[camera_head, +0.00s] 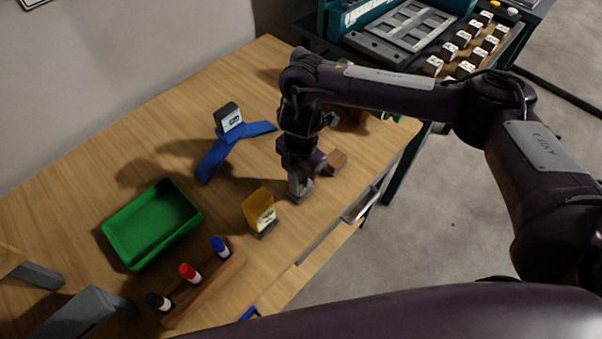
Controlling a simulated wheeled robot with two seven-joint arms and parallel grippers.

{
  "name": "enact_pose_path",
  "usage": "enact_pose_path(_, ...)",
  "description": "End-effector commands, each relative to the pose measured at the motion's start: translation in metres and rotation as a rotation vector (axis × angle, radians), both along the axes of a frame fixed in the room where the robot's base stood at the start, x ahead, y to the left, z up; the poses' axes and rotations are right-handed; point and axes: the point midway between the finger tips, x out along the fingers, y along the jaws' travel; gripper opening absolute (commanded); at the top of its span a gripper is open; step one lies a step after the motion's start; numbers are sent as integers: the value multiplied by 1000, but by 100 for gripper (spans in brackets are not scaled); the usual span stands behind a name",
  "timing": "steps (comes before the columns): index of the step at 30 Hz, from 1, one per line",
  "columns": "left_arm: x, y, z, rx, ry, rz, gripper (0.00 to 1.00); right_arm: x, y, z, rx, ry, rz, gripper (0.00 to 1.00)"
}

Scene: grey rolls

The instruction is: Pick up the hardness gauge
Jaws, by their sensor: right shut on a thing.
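My right gripper (301,180) points down close over the wooden table, right of the middle. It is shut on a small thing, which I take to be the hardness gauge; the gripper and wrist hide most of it. A grey piece shows low at the fingertips and a brown block-like part (335,161) beside them. I cannot tell whether the held thing touches the table. My left gripper cannot be made out.
A yellow device (259,207) stands just left of my right gripper. A blue stand (215,157) bears a black-and-white box (228,117). A green tray (115,232) and a wooden rack (216,287) with bottles lie left. A machine (400,35) stands beyond the table.

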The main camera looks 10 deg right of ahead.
Motion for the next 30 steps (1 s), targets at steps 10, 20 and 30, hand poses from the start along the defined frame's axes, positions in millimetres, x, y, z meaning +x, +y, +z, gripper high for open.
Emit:
enact_pose_path(10,-1,0,4,0,1,-1,36,2,0,38,0,-7,3,0)
enact_pose_path(20,-1,0,12,0,1,-1,36,2,0,115,-2,-8,1,0)
enact_pose_path(30,0,0,12,0,0,-1,36,1,0,177,-1,-6,1,0)
